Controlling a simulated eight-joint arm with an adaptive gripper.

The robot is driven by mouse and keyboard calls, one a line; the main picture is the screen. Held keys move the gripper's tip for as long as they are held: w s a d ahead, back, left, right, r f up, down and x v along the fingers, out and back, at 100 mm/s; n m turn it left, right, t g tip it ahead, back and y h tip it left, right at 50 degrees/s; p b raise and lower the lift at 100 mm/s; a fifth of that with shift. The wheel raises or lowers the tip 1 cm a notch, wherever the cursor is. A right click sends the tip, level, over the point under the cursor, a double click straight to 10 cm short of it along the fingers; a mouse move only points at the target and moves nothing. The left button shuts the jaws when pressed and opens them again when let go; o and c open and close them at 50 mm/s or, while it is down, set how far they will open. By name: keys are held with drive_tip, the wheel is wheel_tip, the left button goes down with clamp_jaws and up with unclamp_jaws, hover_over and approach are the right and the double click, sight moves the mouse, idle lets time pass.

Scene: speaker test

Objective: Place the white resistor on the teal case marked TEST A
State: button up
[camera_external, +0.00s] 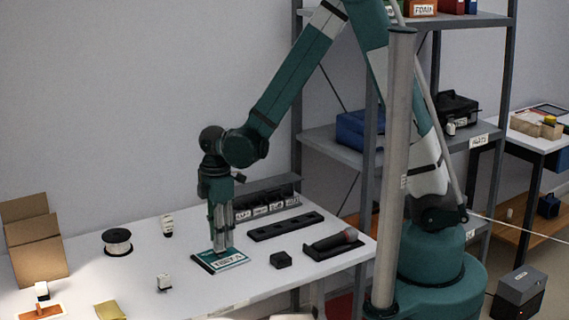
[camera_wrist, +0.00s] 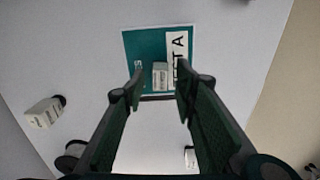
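The teal case (camera_external: 207,266) lies flat on the white table with a white label reading TEST A. In the wrist view, the teal case (camera_wrist: 141,43) is below my gripper (camera_wrist: 160,72). A small pale block with markings, apparently the white resistor (camera_wrist: 160,76), is between my fingertips over the teal case. Gaps show on both sides of it, so my fingers look open around it. It seems to rest on the case, beside the label, but contact is hard to tell. In the external view, my gripper (camera_external: 223,248) points down at the case and largely hides the block.
Other white labelled parts stand on the table: one at the back (camera_external: 168,226), one in front (camera_external: 164,282). A wire spool (camera_external: 117,243) and cardboard box (camera_external: 35,246) are left. A black block (camera_external: 281,260), microphone (camera_external: 349,235) and slotted black rail (camera_external: 285,226) are right.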

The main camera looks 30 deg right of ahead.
wheel_tip(320, 180, up, 8)
drive_tip(key=shift+r+p, duration=0.1)
drive_tip(key=shift+p, duration=0.7)
idle(0.5)
drive_tip(key=s+d+r+m+t+y, duration=0.1)
drive_tip(key=s+d+r+m+t, duration=0.15)
drive_tip(key=d+r+m, duration=1.05)
drive_tip(key=s+d+r+m+t, duration=0.2)
drive_tip(key=s+d+r, duration=0.1)
drive_tip(key=d, duration=0.7)
drive_tip(key=s+d+r+m+t+h, duration=0.1)
drive_tip(key=s+d+r+m+t, duration=0.1)
drive_tip(key=d, duration=0.9)
drive_tip(key=s+r+m, duration=0.1)
drive_tip(key=s+r, duration=0.1)
drive_tip(key=s, duration=0.1)
drive_tip(key=shift+s+r+t, duration=0.2)
drive_tip(key=shift+s+t, duration=0.15)
